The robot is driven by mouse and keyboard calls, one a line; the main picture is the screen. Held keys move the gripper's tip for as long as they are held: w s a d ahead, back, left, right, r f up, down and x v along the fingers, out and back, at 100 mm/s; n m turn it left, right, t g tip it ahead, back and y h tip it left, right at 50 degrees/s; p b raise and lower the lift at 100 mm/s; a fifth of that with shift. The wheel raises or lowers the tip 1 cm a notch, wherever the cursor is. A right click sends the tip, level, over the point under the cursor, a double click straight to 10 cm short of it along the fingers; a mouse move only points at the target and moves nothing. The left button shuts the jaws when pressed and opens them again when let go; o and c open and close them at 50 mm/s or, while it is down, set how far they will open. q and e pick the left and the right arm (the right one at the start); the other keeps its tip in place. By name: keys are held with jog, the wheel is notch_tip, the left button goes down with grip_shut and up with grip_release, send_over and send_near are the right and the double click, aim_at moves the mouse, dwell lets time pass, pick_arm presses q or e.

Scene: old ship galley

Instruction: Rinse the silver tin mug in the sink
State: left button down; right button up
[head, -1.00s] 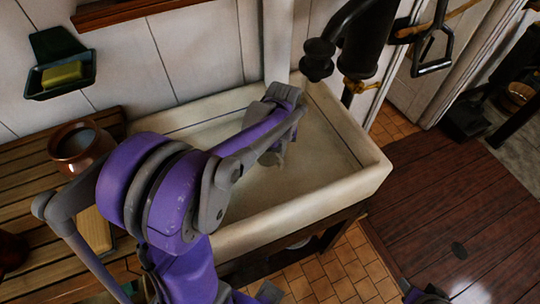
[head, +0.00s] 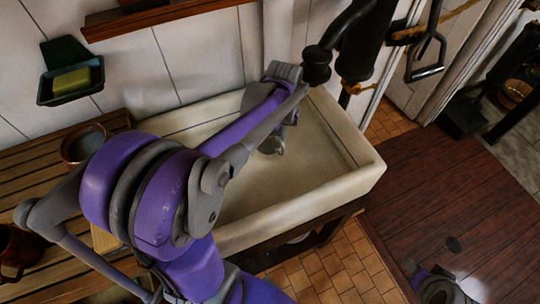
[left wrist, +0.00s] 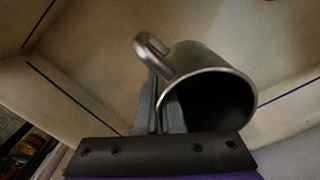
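The silver tin mug (left wrist: 215,75) shows in the left wrist view, tilted, with its dark open mouth toward the camera and its handle at upper left. My left gripper (left wrist: 160,105) has its fingers close together at the mug's handle side and looks shut on it. In the head view my left arm reaches over the white sink (head: 335,185), and the left gripper (head: 274,143) is inside the basin area; the mug is mostly hidden there. The black pump (head: 317,62) stands at the sink's back right. Part of my right arm's end shows at the lower right edge; its fingers are unclear.
A slatted wooden counter (head: 35,175) adjoins the sink on the left, with a brown pot (head: 84,142) and a dark reddish jug (head: 15,250) on it. A soap dish (head: 72,82) hangs on the wall. The basin's right part looks clear.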

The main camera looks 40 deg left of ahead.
pick_arm(q)
jog(key=shift+w+r+p, duration=0.1)
jog(key=shift+r+p, duration=0.6)
jog(key=shift+r, duration=2.55)
pick_arm(e)
jog(key=shift+w+r, duration=0.35)
jog(key=shift+r, duration=0.25)
jog(key=shift+w+r, duration=0.35)
jog(key=shift+r, duration=0.25)
jog(key=shift+w, duration=0.1)
pick_arm(q)
jog(key=shift+r, duration=2)
